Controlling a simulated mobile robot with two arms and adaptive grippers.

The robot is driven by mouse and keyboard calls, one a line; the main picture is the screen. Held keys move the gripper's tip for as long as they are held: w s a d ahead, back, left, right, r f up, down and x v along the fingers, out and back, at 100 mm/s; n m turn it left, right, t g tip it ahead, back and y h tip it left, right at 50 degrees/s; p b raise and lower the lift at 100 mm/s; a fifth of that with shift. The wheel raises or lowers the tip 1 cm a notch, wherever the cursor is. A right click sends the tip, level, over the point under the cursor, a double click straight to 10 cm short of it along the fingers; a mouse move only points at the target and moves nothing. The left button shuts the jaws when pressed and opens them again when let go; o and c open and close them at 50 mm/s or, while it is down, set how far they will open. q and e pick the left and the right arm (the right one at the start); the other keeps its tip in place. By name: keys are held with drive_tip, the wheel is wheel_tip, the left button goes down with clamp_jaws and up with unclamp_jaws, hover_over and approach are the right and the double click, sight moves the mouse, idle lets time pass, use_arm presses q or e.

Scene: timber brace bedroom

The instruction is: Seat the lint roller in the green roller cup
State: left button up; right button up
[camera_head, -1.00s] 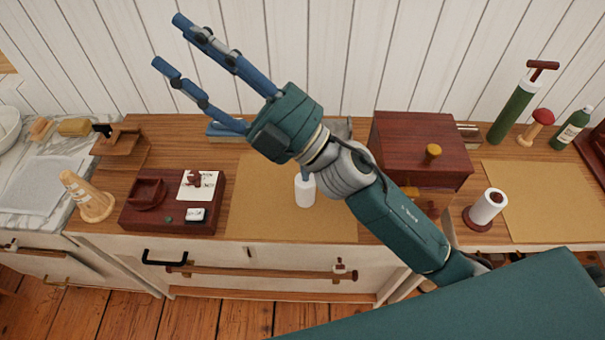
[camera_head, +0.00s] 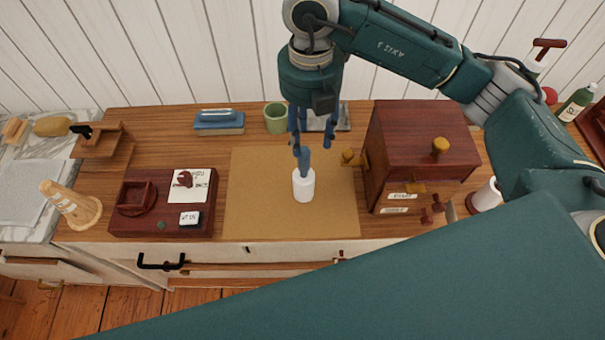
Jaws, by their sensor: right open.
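The lint roller (camera_head: 303,186) stands on the tan mat, white roll down and blue handle up. The green roller cup (camera_head: 276,117) stands behind the mat, left of my right gripper. My right gripper (camera_head: 311,149) points down with its blue fingers spread, just behind and above the roller's handle. The fingers and handle are similar blue and overlap in the picture, so I cannot tell whether they touch. My left gripper is not in view.
A dark red cabinet (camera_head: 422,140) with knobs stands right of the tan mat (camera_head: 255,205). A dark red tray box (camera_head: 140,222) is on the left. A blue-and-grey block (camera_head: 218,124) lies behind. The mat's left part is clear.

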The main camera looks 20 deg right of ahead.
sight(309, 148)
wheel_tip(309, 148, down, 4)
drive_tip(key=shift+s+f+p, duration=0.15)
drive_tip(key=shift+f+p, duration=0.1)
drive_tip(key=shift+p, duration=0.2)
drive_tip(key=f+p, duration=0.1)
drive_tip(key=f, duration=0.1)
drive_tip(key=a+f+p, duration=0.1)
drive_tip(key=f, duration=0.1)
drive_tip(key=shift+f+p, duration=0.35)
drive_tip(key=shift+f, duration=0.3)
clamp_jaws()
